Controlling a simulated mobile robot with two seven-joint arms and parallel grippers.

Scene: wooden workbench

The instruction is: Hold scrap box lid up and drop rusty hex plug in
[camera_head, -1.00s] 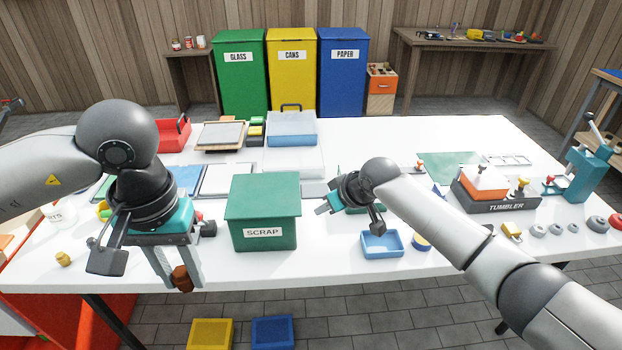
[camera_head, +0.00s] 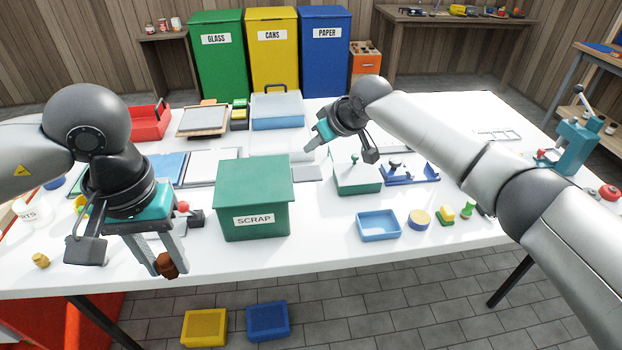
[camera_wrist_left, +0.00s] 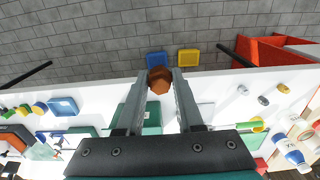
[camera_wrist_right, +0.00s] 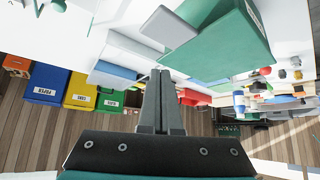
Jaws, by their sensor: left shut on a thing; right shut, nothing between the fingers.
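The green scrap box (camera_head: 255,218) stands on the white table with its label facing me, and its lid (camera_head: 253,183) is down. It also shows in the right wrist view (camera_wrist_right: 222,45). My left gripper (camera_head: 163,258) is left of the box near the table's front edge. It is shut on the rusty brown hex plug (camera_head: 166,265), which also shows between the fingers in the left wrist view (camera_wrist_left: 160,80). My right gripper (camera_wrist_right: 160,100) is shut and empty. In the head view it is behind and right of the box, above the table, apart from the lid.
A light blue tray (camera_head: 379,226) and a yellow-blue round piece (camera_head: 419,219) lie right of the box. A green box with a knob (camera_head: 357,180) stands behind them. A clear blue case (camera_head: 278,112) is at the back. A brass piece (camera_head: 40,261) lies at the front left.

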